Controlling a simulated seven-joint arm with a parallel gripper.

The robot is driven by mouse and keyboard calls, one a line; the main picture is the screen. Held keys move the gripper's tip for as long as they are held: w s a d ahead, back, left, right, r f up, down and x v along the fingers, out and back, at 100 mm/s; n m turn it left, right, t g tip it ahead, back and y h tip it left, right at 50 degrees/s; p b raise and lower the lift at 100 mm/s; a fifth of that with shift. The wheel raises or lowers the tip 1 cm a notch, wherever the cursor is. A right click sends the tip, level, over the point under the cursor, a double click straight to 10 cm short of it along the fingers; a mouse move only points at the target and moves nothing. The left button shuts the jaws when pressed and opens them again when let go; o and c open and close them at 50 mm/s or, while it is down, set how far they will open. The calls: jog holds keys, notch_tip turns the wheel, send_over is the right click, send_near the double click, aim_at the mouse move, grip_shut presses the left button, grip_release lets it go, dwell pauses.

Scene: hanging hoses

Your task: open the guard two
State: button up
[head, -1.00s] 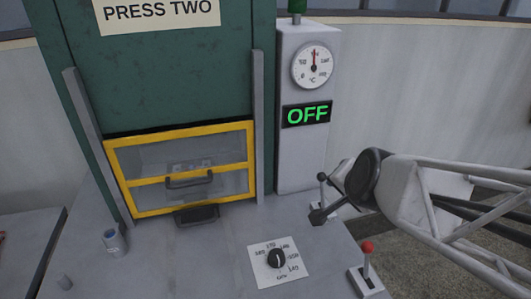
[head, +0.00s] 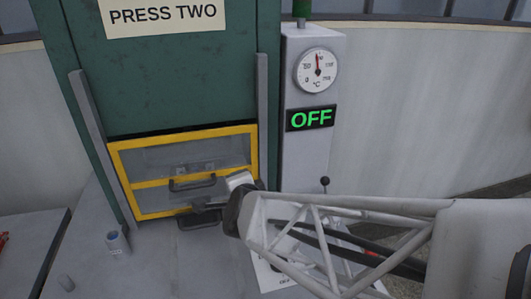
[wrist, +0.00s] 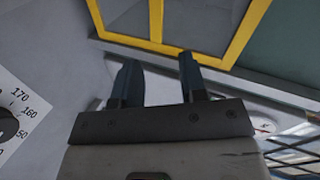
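The guard of press two (head: 125,165) is a yellow-framed clear panel, down across the opening of the green press. A dark grey bar handle (head: 192,184) sits on its middle bar. My gripper (head: 203,207) is in front of the guard's lower right part, below and right of the handle. In the wrist view its two dark fingers (wrist: 158,62) stand apart with nothing between them. The yellow guard frame (wrist: 156,22) shows beyond the fingertips there; I cannot make out the handle in that view.
A grey cabinet (head: 307,165) with a dial gauge (head: 317,69) and a green OFF display (head: 310,118) stands right of the press. A black-knobbed lever (head: 325,181) stands behind my arm. A rotary dial (wrist: 8,125) shows in the wrist view.

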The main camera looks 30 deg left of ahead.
aim_at(197, 187)
jog(key=s+a+f+m+t+y, duration=0.1)
jog(key=s+a+f+m, duration=0.1)
jog(key=s+a+f, duration=0.2)
jog(key=s+a, duration=0.3)
jog(key=a, duration=0.1)
jog(key=shift+a, duration=0.2)
jog(key=shift+w+a, duration=0.15)
jog(key=shift+x, duration=3.7)
jog(key=shift+r, duration=0.1)
jog(key=shift+c, duration=0.5)
grip_shut()
